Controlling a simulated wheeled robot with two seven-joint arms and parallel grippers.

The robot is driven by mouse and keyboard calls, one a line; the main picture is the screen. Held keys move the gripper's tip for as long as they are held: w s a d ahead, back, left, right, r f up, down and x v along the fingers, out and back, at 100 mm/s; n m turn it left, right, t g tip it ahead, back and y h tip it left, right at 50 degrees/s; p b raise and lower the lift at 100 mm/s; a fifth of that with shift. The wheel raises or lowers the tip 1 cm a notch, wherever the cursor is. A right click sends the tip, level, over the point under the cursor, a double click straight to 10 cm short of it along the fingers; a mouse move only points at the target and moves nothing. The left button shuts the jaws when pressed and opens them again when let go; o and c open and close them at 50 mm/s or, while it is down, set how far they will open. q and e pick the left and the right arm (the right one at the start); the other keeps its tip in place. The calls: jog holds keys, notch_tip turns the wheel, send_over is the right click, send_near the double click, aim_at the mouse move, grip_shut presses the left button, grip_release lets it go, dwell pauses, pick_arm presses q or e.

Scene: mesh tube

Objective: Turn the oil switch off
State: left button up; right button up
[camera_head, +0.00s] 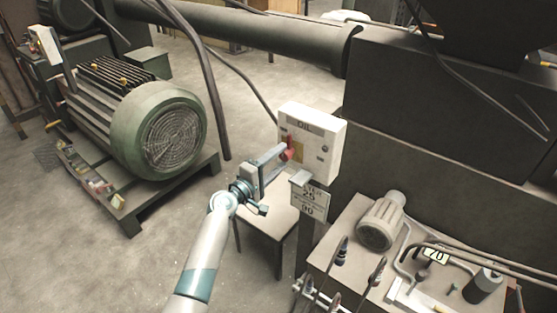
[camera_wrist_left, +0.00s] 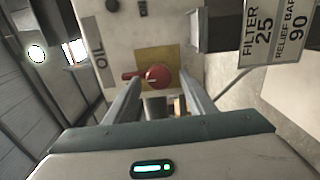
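The oil switch box is a white box (camera_head: 313,140) labelled OIL, mounted on a post in the middle of the head view. Its red knob (camera_head: 289,150) sits on a yellow plate on the front face. My left gripper (camera_head: 283,163) is open in front of the box. In the left wrist view its fingers (camera_wrist_left: 163,88) stand apart on either side of the knob, with gaps visible. Contact is not visible. My right gripper is not in view.
A sign (camera_head: 309,198) reading 25 and 90 hangs just below the box. A small table (camera_head: 268,212) stands below my left arm. A green motor (camera_head: 160,130) stands at left. A workbench with a grey motor (camera_head: 381,222) is at lower right. Open floor lies at lower left.

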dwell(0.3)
pick_arm(q)
jog(key=b+v, duration=0.2)
jog(key=v, duration=1.5)
jog(key=shift+s+b, duration=0.15)
jog(key=shift+b, duration=0.2)
jog(key=shift+a, duration=0.1)
